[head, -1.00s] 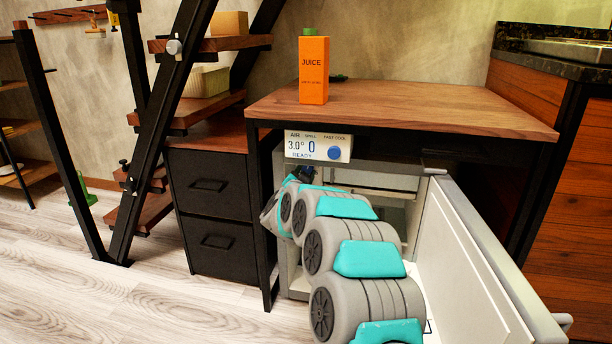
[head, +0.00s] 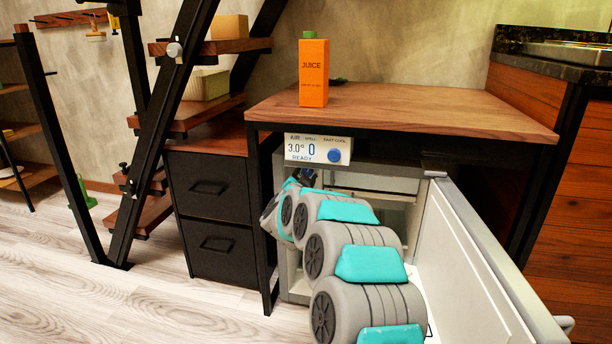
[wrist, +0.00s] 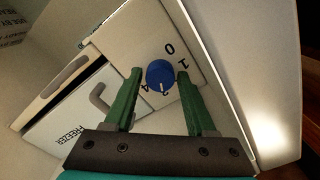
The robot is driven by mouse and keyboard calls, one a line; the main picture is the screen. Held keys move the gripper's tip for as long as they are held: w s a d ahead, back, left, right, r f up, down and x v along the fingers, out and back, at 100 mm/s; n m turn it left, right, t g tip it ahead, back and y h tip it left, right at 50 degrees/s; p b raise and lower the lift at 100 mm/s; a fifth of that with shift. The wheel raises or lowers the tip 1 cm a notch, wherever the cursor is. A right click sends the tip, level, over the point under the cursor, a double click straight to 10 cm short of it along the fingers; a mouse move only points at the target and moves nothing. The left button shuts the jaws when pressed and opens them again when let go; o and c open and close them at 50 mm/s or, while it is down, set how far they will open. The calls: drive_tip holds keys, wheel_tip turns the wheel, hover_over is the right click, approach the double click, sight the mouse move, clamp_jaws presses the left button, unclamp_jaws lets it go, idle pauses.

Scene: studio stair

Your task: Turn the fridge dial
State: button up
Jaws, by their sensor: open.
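In the wrist view a round blue dial (wrist: 160,74) with a pale pointer line sits on a white panel (wrist: 133,40). Dark numerals, among them 0 and 1, ring it; the pointer faces the lower side of the picture, and the numerals there are partly hidden. My gripper (wrist: 159,77) is open, with one green finger on each side of the dial. I cannot tell whether the fingers touch it. In the head view the fridge (head: 292,275) stands open under the wooden counter, and my arm reaches into it, hiding the inner dial.
The open fridge door (head: 470,255) stands right of my arm. A control panel (head: 318,141) with a blue knob is above the opening. An orange juice carton (head: 313,75) stands on the counter (head: 410,103). A FREEZER flap (wrist: 75,115) is left of the dial.

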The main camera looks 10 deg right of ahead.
drive_tip(key=p+v, duration=0.1)
drive_tip(key=v, duration=0.6)
drive_tip(key=shift+s+a, duration=0.15)
drive_tip(key=shift+s, duration=0.2)
